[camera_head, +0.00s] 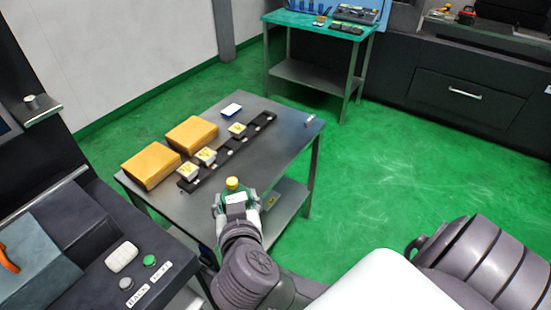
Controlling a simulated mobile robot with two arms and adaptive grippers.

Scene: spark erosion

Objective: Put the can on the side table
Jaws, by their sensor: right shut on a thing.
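A green can with a yellow cap (232,184) and a white label is held in my right gripper (237,203), which is shut around it. The gripper hides part of the can's body. The can looks upright in front of the near edge of a grey metal table (262,160); I cannot tell whether it touches the table. A second table with a green top (293,19) stands at the back. The view does not label either one as the side table. My left gripper is not in view.
On the grey table lie two yellow boxes (150,165) (192,134), a black rail (222,158) with several small yellow-and-white blocks, and a blue-white block (231,110). The table's right part is mostly bare. A dark machine console (85,235) stands at left. Green floor is open at right.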

